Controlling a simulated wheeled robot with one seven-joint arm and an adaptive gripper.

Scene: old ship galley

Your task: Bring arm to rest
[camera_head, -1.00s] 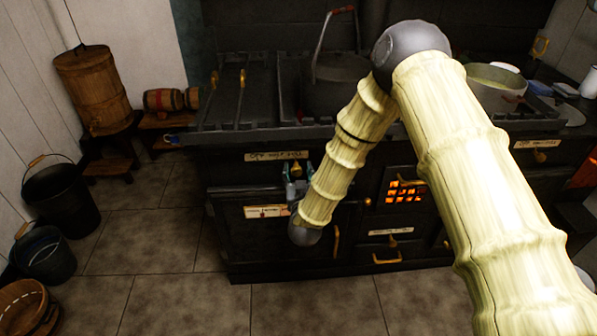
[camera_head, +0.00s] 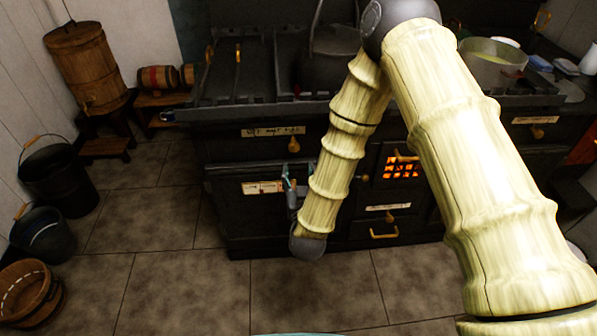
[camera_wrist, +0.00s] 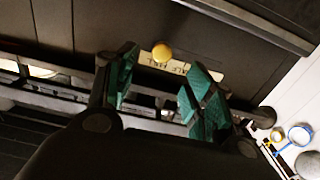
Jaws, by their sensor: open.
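My gripper (camera_wrist: 160,92) is open in the wrist view, its two dark fingers with green pads apart and nothing between them. Beyond the fingers are the dark stove front, a brass knob (camera_wrist: 162,52) and a pale label. In the head view my arm hangs bent in front of the black stove (camera_head: 262,222), its elbow high and its lower part pointing down. There the gripper (camera_head: 287,184) shows only in small part behind the lower arm, close to the stove front; I cannot tell whether it touches.
A black pot (camera_head: 333,62) and a pan of pale liquid (camera_head: 490,66) stand on the stove. Black buckets (camera_head: 57,180) and (camera_head: 42,234) and a wooden tub (camera_head: 28,290) line the left wall. The tiled floor (camera_head: 185,285) in front is clear.

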